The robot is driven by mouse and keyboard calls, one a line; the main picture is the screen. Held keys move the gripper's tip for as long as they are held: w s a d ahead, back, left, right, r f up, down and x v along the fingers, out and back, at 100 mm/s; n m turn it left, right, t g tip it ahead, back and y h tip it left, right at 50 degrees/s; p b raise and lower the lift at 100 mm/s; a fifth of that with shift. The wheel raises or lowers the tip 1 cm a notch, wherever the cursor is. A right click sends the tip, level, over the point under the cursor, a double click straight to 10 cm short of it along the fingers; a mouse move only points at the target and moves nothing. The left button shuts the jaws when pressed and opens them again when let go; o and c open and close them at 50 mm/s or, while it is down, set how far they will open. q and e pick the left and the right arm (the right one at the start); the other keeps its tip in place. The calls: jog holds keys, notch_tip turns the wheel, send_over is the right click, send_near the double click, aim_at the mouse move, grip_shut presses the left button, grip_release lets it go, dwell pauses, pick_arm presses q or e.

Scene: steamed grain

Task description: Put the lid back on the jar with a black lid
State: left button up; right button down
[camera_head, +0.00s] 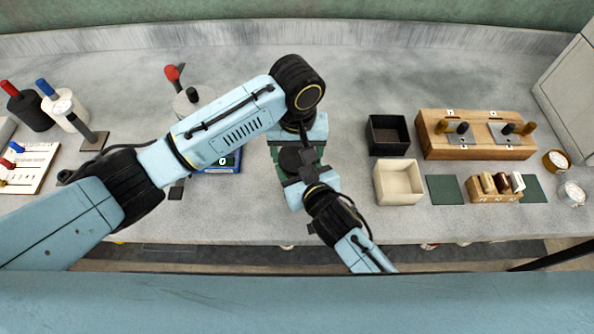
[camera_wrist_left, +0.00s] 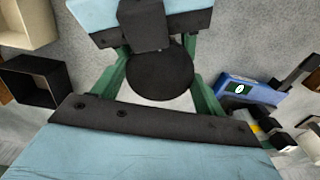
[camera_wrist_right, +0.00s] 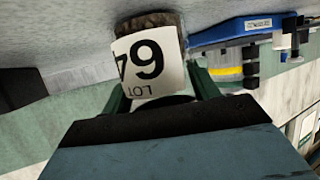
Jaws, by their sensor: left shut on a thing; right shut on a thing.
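The black lid (camera_wrist_left: 160,75) is a round disc seen from above in the left wrist view, and it also shows in the head view (camera_head: 291,158). My left gripper (camera_wrist_left: 160,88) is shut on it, with green fingers on both sides. The jar (camera_wrist_right: 152,55) shows upside down in the right wrist view, with a white "LOT 64" label and brown grain at its base. My right gripper (camera_wrist_right: 158,85) is shut around the jar. The lid is right above the jar's mouth; whether it touches or is seated is hidden.
To the right in the head view are a black box (camera_head: 388,135), a cream box (camera_head: 398,182) and a wooden block (camera_head: 430,135).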

pick_arm(q)
jog(key=shift+w+a+m, duration=0.1)
jog(key=shift+m, duration=1.6)
jog(key=shift+c, duration=0.2)
jog(key=o, duration=1)
jog(key=shift+o, duration=0.5)
notch_tip(320, 180, up, 4)
jog(key=shift+r, duration=0.3)
